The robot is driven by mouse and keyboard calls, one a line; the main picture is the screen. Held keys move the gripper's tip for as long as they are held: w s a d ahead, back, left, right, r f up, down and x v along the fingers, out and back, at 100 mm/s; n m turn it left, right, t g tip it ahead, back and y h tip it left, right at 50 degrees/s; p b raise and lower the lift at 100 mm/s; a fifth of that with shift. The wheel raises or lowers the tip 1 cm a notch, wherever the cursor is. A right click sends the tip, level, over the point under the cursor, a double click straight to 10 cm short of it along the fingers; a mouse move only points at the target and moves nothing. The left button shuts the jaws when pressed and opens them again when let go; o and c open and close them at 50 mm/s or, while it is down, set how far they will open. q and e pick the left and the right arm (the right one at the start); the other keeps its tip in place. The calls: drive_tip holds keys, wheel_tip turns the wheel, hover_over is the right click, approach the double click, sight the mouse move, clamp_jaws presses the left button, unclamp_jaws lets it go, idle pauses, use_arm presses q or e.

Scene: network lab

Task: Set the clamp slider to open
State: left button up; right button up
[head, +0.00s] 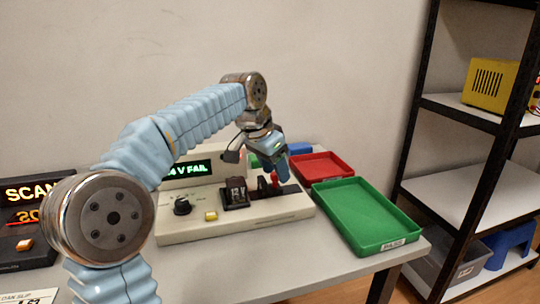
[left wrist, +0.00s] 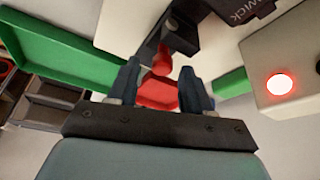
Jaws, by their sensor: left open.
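The tester (head: 240,220) is a pale box on the table, with a green display reading "V FAIL". On its right part is a dark clamp slider with a red knob (head: 274,178). The red knob also shows in the left wrist view (left wrist: 162,60), just beyond and between the fingertips. My left gripper (head: 283,172) points down over the slider, with its jaws open on either side of the knob's line (left wrist: 162,74). I cannot tell whether they touch it, nor the slider's setting. My right gripper is not in view.
A green tray (head: 402,237) and a red tray (head: 341,168) lie right of the tester. A dark scanner unit (head: 12,258) stands at the left. A black-framed shelf (head: 465,180) stands at the right. A lit red button (left wrist: 280,84) shows in the left wrist view.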

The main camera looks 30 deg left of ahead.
use_arm(q)
drive_tip(key=p+v, duration=0.2)
drive_tip(key=v, duration=1.1)
drive_tip(key=shift+r, duration=0.2)
drive_tip(key=shift+s, duration=0.15)
